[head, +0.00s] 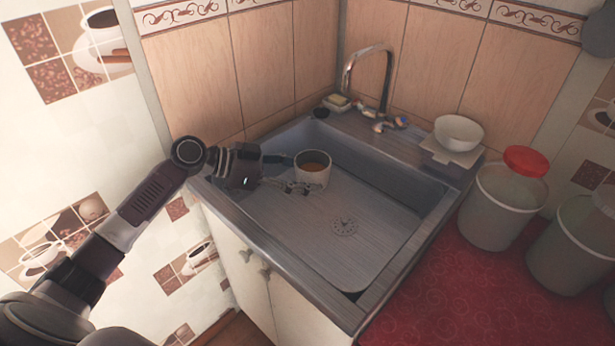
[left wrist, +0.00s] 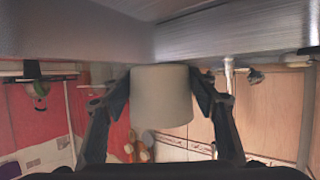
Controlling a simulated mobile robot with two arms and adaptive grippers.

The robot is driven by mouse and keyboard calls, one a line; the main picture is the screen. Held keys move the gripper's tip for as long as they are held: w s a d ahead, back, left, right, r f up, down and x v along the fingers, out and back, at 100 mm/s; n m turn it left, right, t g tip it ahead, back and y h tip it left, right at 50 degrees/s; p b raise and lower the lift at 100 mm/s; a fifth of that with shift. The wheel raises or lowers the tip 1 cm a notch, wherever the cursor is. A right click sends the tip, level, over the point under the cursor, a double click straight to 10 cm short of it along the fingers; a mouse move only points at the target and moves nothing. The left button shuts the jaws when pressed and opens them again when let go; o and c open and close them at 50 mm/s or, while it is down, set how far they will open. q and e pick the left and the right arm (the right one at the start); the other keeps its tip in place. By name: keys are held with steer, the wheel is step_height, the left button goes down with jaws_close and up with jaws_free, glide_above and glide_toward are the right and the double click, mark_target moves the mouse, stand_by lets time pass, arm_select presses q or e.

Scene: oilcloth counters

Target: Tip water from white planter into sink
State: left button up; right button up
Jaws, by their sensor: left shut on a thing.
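The white planter (head: 313,180) is in the head view, held over the left part of the sink basin (head: 290,225). It looks roughly upright, and something brownish-orange shows inside its open top. I cannot tell whether there is water in it. My left gripper (head: 296,175) comes in from the left and is shut on the planter. In the left wrist view the planter (left wrist: 162,97) sits between both fingers, which touch its sides. My right gripper is not in view.
A curved chrome faucet (head: 368,75) stands at the sink's back edge. A white bowl (head: 459,132) rests at the back right.

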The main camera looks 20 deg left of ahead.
arm_select(q)
steer(key=shift+w+d+f, duration=0.2)
steer(key=shift+f, duration=0.05)
steer(key=shift+w+d, duration=0.1)
steer(key=shift+d, duration=0.05)
steer(key=y+p, duration=0.1)
steer(key=p, duration=0.2)
steer(key=shift+d+m+p, duration=0.15)
steer(key=shift+m+p, duration=0.2)
steer(key=shift+m, duration=0.05)
steer(key=y+p, duration=0.1)
steer(key=p, duration=0.1)
steer(key=f+g+y+p, duration=0.1)
steer(key=p, duration=0.1)
steer(key=shift+d+f+m, duration=0.1)
steer(key=shift+d+m, duration=0.2)
steer(key=shift+d, duration=0.1)
steer(key=shift+d+f+y+p, duration=0.15)
steer(key=shift+f+y+p, duration=0.15)
steer(key=shift+y+p, duration=0.15)
steer(key=shift+f+p, duration=0.25)
steer(key=shift+p, duration=0.1)
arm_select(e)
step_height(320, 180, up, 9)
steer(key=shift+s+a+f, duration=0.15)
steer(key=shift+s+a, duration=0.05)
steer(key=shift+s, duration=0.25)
